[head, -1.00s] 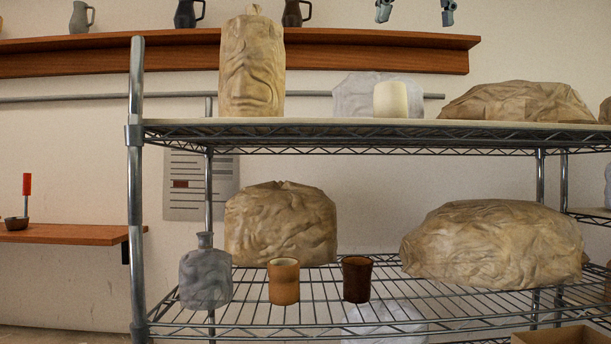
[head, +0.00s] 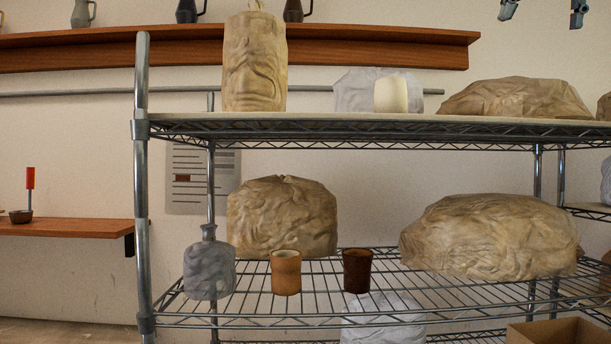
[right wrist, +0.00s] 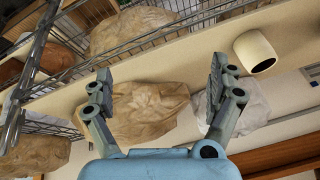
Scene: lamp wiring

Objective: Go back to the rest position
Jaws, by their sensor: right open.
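My right gripper (head: 543,10) shows only as two separate fingertips at the top right edge of the head view, above the upper shelf. In the right wrist view my right gripper (right wrist: 160,85) is open and empty, its two fingers wide apart. A brown wrapped bundle (right wrist: 150,108) lies beyond the fingers, partly hidden by them, with a white wrapped bundle (right wrist: 245,105) by the right finger. A cream cup (right wrist: 254,52) is to the right, apart from the fingers. My left gripper is not in view.
The wire rack's upper shelf (head: 330,121) holds bundles, a tall carved-looking block (head: 255,62) and the cream cup (head: 391,95). The lower shelf (head: 320,302) holds an orange cup (head: 286,272), a dark brown cup (head: 357,270) and a grey bottle (head: 209,266). A wooden wall shelf (head: 400,50) runs behind.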

